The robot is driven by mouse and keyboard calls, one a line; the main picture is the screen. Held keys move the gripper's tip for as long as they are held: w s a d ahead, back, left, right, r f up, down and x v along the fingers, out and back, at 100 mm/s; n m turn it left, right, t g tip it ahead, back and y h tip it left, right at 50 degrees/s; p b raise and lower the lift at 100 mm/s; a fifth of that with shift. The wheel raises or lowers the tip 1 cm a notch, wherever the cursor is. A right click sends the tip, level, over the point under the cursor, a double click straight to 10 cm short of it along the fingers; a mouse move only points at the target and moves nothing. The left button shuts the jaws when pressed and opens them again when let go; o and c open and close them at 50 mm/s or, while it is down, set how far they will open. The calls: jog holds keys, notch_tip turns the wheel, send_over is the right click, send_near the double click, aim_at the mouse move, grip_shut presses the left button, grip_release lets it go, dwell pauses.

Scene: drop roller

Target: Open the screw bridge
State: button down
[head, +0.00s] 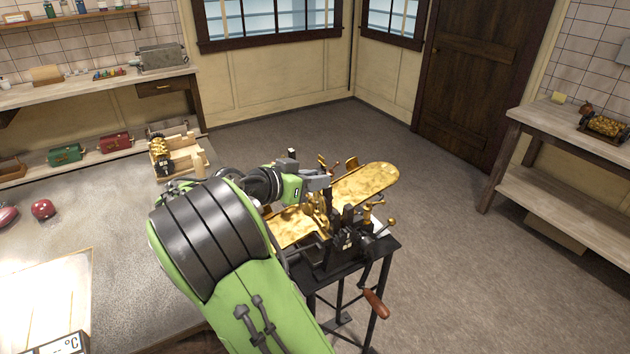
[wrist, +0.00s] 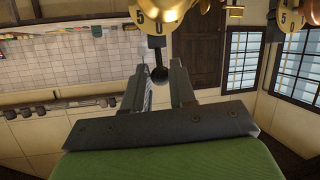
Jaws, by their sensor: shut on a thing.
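The drop roller (head: 345,240) stands on a black metal stand, with a black frame, brass fittings and a red-brown crank handle (head: 376,303). Brass-coloured trays stick out at its far right (head: 370,184) and near left (head: 290,228). My gripper (head: 322,181) is at the machine's back left, beside its upper brass fittings. I cannot tell which part is the screw bridge; my arm hides some of the machine.
A large table (head: 110,235) fills the left, with a wooden rack holding brass rollers (head: 160,155) at its back. A side bench (head: 565,130) stands at the right. Open grey floor (head: 430,220) lies between the machine and that bench.

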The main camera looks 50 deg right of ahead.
jog(key=shift+w+a+f, duration=0.15)
jog(key=shift+a+f, duration=0.1)
jog(key=shift+f, duration=0.1)
jog(key=c, duration=1.4)
grip_release()
jog(key=o, duration=0.5)
jog(key=shift+d+r, duration=0.1)
jog(key=shift+c, duration=0.2)
jog(key=p+v, duration=0.3)
jog(key=v, duration=1.2)
jog(key=shift+a+r, duration=0.25)
jog(key=shift+a, duration=0.05)
